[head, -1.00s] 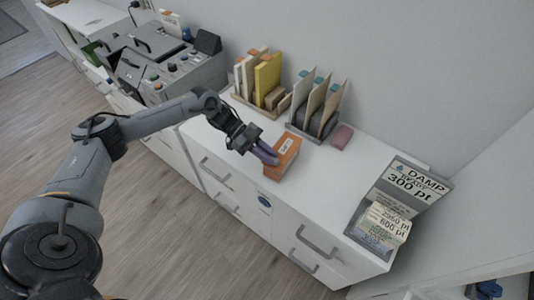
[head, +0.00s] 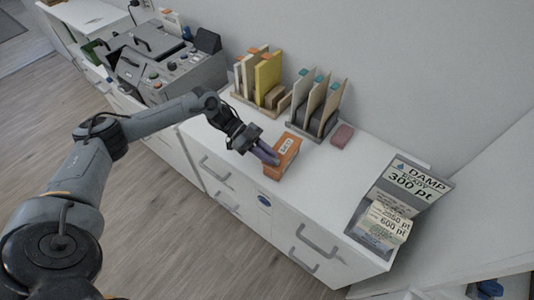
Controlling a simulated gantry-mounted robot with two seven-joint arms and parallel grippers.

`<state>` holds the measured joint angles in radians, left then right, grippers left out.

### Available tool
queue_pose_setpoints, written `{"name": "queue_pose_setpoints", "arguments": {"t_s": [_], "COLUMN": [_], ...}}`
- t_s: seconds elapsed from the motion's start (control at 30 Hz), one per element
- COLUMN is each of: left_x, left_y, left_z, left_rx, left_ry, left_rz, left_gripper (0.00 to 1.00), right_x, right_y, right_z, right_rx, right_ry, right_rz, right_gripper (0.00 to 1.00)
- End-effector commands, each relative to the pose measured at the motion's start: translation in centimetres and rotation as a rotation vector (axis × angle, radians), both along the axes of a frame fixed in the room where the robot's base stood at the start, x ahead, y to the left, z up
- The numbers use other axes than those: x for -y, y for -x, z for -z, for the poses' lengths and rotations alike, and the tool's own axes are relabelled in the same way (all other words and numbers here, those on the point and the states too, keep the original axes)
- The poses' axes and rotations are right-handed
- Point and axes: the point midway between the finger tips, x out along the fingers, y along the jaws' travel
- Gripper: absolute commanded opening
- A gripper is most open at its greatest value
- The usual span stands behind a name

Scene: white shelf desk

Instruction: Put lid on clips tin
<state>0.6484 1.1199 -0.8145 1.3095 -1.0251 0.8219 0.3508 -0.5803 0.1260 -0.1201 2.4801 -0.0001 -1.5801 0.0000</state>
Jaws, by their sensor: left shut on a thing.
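An orange box-shaped thing with a white label (head: 285,150) lies near the front edge of the white desk top. It looks like the clips tin or its lid; I cannot tell lid and tin apart here. My left gripper (head: 267,154) reaches down from the left, its purplish fingers at the left side of the orange thing. It is shut on this orange thing, though the fingers hide the exact contact. My right gripper is not in view.
A file rack with yellow and white folders (head: 266,73) and a second rack (head: 318,103) stand along the wall. A mauve block (head: 342,136) lies right of them. A grey sign (head: 401,198) stands at the right end. The desk top between is clear.

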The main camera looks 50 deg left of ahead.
Motion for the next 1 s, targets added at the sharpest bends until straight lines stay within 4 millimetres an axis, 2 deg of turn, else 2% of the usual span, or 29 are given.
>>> {"name": "queue_pose_setpoints", "arguments": {"t_s": [0.47, 0.5, 0.67, 1.0], "left_x": [0.0, -0.01, -0.01, -0.18], "left_y": [-0.01, -0.01, -0.01, 0.03], "left_z": [0.1, 0.09, 0.09, 0.05], "left_rx": [0.0, 0.0, 0.0, 0.0], "left_ry": [0.0, 0.0, 0.0, -0.001], "left_rz": [0.0, 0.0, 0.0, -0.001], "left_gripper": [0.0, 0.21, 0.45, 0.46], "right_x": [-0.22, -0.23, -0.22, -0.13], "right_y": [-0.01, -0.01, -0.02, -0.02], "right_z": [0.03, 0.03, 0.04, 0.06], "right_rx": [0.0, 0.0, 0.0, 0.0], "right_ry": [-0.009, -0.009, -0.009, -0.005], "right_rz": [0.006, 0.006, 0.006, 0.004], "right_gripper": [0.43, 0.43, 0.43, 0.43]}}
